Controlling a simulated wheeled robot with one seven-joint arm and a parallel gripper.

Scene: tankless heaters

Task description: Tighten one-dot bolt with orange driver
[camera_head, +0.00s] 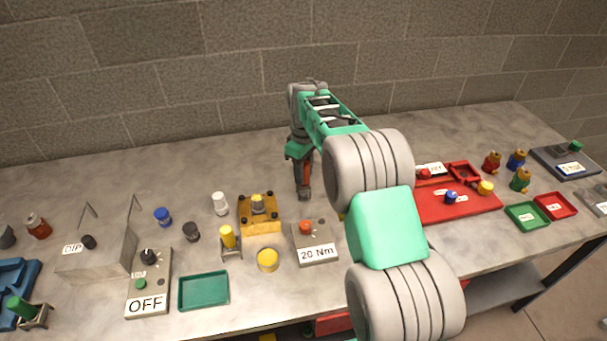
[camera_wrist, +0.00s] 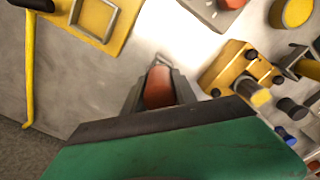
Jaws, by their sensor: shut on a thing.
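My gripper (camera_wrist: 158,78) is shut on the orange driver (camera_wrist: 158,88), whose rounded reddish-orange part shows between the fingers in the wrist view. In the head view my gripper (camera_head: 303,192) hangs over the bench, just right of a yellow block, with a strip of orange (camera_head: 307,172) showing. The yellow block (camera_head: 262,227) has dark bolts at its corners and a grey-and-yellow post on top. In the wrist view the block (camera_wrist: 223,62) lies right of the driver, apart from it. Dot marks on the bolts are too small to read. The driver's tip is not clearly visible.
A grey "20 Nm" unit (camera_head: 322,257) with an orange knob stands right of the block. Yellow and dark cylinders stand around the block's left. A green tray (camera_head: 204,291) and an "OFF" box (camera_head: 147,304) are farther left. A red board (camera_head: 460,207) lies right.

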